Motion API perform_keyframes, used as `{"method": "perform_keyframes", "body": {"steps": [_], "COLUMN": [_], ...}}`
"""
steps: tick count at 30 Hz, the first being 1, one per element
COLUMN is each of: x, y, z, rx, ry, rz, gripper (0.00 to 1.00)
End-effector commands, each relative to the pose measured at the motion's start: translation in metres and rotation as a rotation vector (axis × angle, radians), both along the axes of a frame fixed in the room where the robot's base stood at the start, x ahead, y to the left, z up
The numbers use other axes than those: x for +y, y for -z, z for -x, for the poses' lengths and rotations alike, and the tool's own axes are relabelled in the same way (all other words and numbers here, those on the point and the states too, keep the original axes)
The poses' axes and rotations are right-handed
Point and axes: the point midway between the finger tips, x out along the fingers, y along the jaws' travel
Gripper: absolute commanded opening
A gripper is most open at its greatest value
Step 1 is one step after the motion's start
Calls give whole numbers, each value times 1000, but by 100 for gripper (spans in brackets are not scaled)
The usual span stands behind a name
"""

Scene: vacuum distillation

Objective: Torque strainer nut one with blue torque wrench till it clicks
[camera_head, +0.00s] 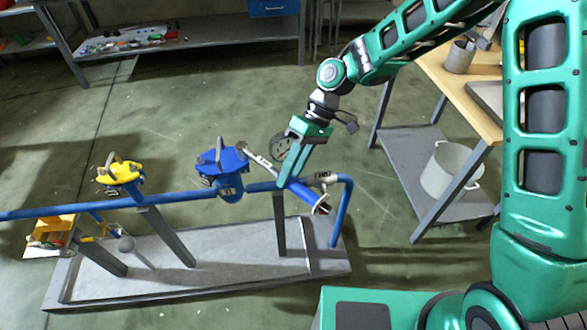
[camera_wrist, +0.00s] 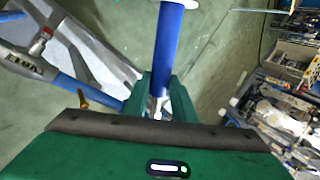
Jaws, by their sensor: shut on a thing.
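The blue strainer (camera_head: 225,170) sits in the blue pipe line, with its lid and raised fittings on top. My gripper (camera_head: 284,180) is right of the strainer, above the pipe, and shut on the blue torque wrench (camera_head: 305,193). The wrench's silver shaft slants up and left to the right edge of the strainer's lid; I cannot tell whether its head is seated on nut one. In the wrist view, the wrench's blue handle (camera_wrist: 169,50) runs upward from between my gripper's fingers (camera_wrist: 160,105). The strainer and nut are not visible there.
A yellow valve (camera_head: 120,172) is on the pipe at the left. The pipe (camera_head: 180,198) stands on posts over a grey base tray (camera_head: 200,275). A wooden-topped table (camera_head: 455,85) with a pot (camera_head: 452,170) below is at the right. Floor behind the pipe is clear.

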Motion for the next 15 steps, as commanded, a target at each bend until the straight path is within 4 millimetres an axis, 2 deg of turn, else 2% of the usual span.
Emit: {"method": "perform_keyframes", "body": {"steps": [6,15], "x": [8,10], "y": [-1,-1], "z": [12,15], "rx": [0,-1], "ry": [80,103], "rz": [-2,-2], "gripper": [0,0]}}
